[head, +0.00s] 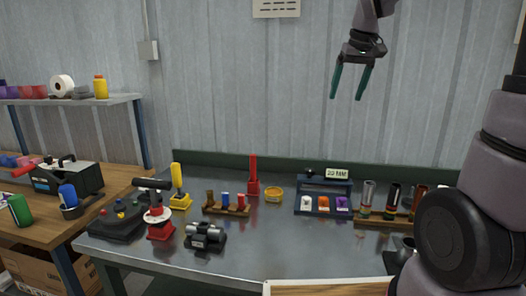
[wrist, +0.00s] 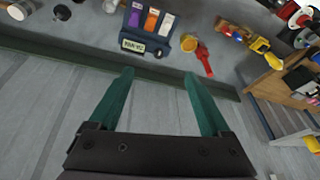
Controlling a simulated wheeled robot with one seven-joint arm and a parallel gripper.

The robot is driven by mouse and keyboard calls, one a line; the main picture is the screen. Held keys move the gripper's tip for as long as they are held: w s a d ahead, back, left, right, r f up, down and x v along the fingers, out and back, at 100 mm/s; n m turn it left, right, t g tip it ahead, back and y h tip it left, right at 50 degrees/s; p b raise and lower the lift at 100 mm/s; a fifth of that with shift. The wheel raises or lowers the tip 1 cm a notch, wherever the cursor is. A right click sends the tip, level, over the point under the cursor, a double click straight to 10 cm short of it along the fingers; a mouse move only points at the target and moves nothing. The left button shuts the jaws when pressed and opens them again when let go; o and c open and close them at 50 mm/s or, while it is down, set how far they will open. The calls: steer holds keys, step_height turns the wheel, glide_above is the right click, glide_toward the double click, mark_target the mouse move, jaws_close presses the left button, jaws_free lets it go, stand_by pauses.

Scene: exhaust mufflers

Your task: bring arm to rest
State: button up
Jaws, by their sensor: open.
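My gripper (head: 349,82) hangs in the air in front of the metal wall, above the right half of the workbench. Its two green fingers are apart with nothing between them. In the wrist view my gripper (wrist: 157,95) also shows open and empty, with the wall and the bench's back edge behind it. My arm comes in from the right side of the head view. The gripper touches nothing.
The grey workbench (head: 275,240) holds a blue rack (head: 323,211), a yellow ring (head: 274,195), a red post (head: 253,178), a wooden holder (head: 226,210) and a black clamp (head: 205,237). A shelf (head: 120,99) and wooden table (head: 100,184) stand left. Air around the gripper is clear.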

steer(key=s+d+m+t, duration=0.1)
steer(key=s+m, duration=0.1)
steer(key=s, duration=0.7)
steer(key=s+m+t+y, duration=0.1)
steer(key=s+m+t, duration=0.1)
steer(key=s, duration=0.7)
steer(key=shift+s+d+r+m, duration=0.35)
steer(key=shift+s+m, duration=0.05)
steer(key=shift+m, duration=0.1)
